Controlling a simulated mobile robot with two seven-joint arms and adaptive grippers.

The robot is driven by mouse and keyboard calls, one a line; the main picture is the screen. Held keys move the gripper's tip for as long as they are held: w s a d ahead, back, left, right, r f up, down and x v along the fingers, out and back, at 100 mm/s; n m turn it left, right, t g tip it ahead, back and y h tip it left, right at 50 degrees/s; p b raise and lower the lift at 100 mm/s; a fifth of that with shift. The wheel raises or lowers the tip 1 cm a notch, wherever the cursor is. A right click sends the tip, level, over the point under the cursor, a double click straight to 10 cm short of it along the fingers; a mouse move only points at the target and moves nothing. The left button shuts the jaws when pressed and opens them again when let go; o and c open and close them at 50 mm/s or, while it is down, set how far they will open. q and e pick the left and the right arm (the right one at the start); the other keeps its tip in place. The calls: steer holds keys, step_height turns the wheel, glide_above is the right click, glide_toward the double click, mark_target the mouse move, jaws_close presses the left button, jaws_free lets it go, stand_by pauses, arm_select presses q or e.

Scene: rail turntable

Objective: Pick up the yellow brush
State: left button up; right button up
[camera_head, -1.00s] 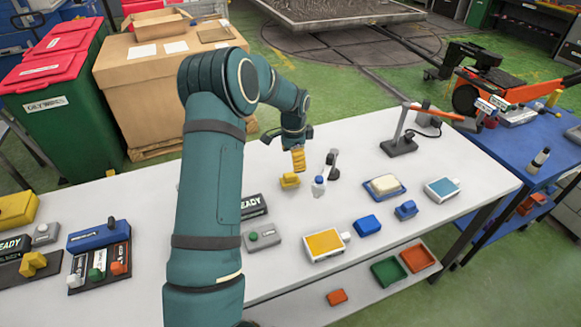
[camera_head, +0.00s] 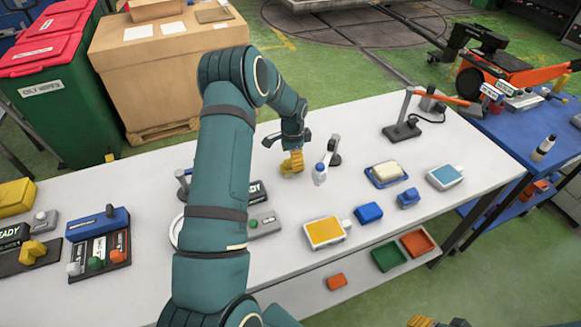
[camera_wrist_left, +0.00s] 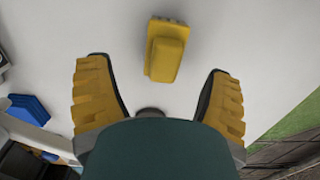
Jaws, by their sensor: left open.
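The yellow brush (camera_head: 286,167) lies on the white table, left of a small white bottle with a blue cap. In the left wrist view the yellow brush (camera_wrist_left: 167,50) lies flat, just ahead of and between the spread fingertips. My left gripper (camera_head: 297,159), with yellow ribbed fingers, is close over the brush in the head view and partly overlaps it. In the wrist view the left gripper (camera_wrist_left: 157,82) is open with nothing between its fingers. Part of my right gripper (camera_head: 436,321) shows at the bottom edge; its jaws are mostly cut off.
The bottle (camera_head: 320,174) and a grey upright stand (camera_head: 334,150) are close to the brush's right. A soap dish (camera_head: 386,181), blue blocks and a yellow-faced box (camera_head: 325,232) lie further right and nearer. My left arm hides part of the table's left side.

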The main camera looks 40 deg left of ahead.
mark_target(290, 160)
arm_select(q)
steer(key=shift+s+a+f, duration=0.1)
steer(key=shift+a+f, duration=0.05)
steer(key=shift+f, duration=1.05)
steer(key=shift+s+a+f, duration=0.1)
steer(key=shift+a+f, duration=0.05)
steer(key=shift+f, duration=1)
steer(key=c, duration=1.3)
steer(key=shift+r, duration=0.15)
step_height(290, 160, up, 10)
steer(key=shift+f, duration=0.1)
